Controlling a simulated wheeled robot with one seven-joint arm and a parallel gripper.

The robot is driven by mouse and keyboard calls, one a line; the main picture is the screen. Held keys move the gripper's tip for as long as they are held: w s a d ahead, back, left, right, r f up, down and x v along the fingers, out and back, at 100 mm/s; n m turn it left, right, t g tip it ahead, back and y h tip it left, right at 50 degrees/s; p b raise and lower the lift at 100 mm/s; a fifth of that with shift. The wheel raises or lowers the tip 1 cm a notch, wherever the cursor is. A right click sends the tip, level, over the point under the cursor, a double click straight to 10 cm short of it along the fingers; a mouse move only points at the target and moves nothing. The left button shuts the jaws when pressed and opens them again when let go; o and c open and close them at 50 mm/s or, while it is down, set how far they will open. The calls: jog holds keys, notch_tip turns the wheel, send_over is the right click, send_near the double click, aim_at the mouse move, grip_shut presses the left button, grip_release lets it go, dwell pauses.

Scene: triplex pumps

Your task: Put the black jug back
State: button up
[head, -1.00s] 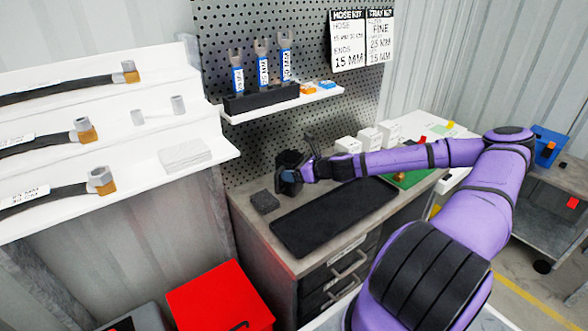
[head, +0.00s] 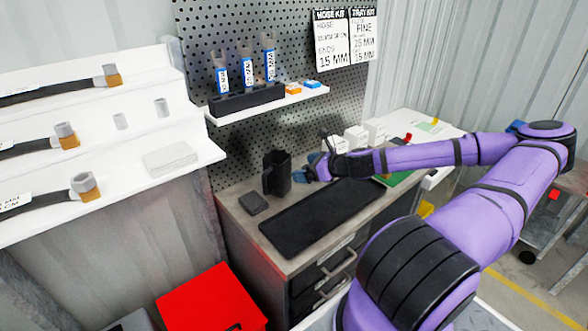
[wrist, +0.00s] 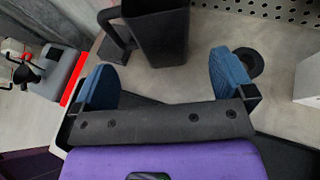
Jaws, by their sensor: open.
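The black jug (head: 277,173) stands upright on the grey bench top, near the pegboard and behind the black mat. In the wrist view the jug (wrist: 160,38) is just ahead of the finger gap, its handle towards the left. My gripper (head: 315,168) is to the right of the jug in the head view, apart from it. In the wrist view my gripper (wrist: 163,80) has its two blue pads wide apart with nothing between them.
The black mat (head: 325,215) covers the front of the bench top (head: 232,207). A small dark block (head: 253,204) lies left of the jug. White boxes (head: 355,138) stand behind my wrist. A shelf (head: 270,104) with tools hangs above. A red box (head: 212,300) is below left.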

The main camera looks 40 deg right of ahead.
jog(key=s+a+n+g, duration=0.7)
jog(key=a+n+g, duration=0.3)
jog(key=n, duration=0.5)
jog(key=s+a+r+n+h, duration=0.2)
jog(key=r+n, duration=0.1)
jog(key=r, duration=0.4)
jog(key=s+a+r+n+h, duration=0.2)
jog(key=r+n, duration=0.2)
jog(key=r, duration=0.3)
jog(key=s+a+r+n+h, duration=0.2)
jog(key=s+r+n, duration=0.1)
jog(key=r, duration=0.5)
jog(key=s+a+r+n+t, duration=0.2)
jog(key=s+r+n, duration=0.4)
jog(key=s+r, duration=0.5)
jog(key=shift+s+a+t, duration=0.35)
jog(key=shift+a+t, duration=0.05)
jog(key=shift+a, duration=0.45)
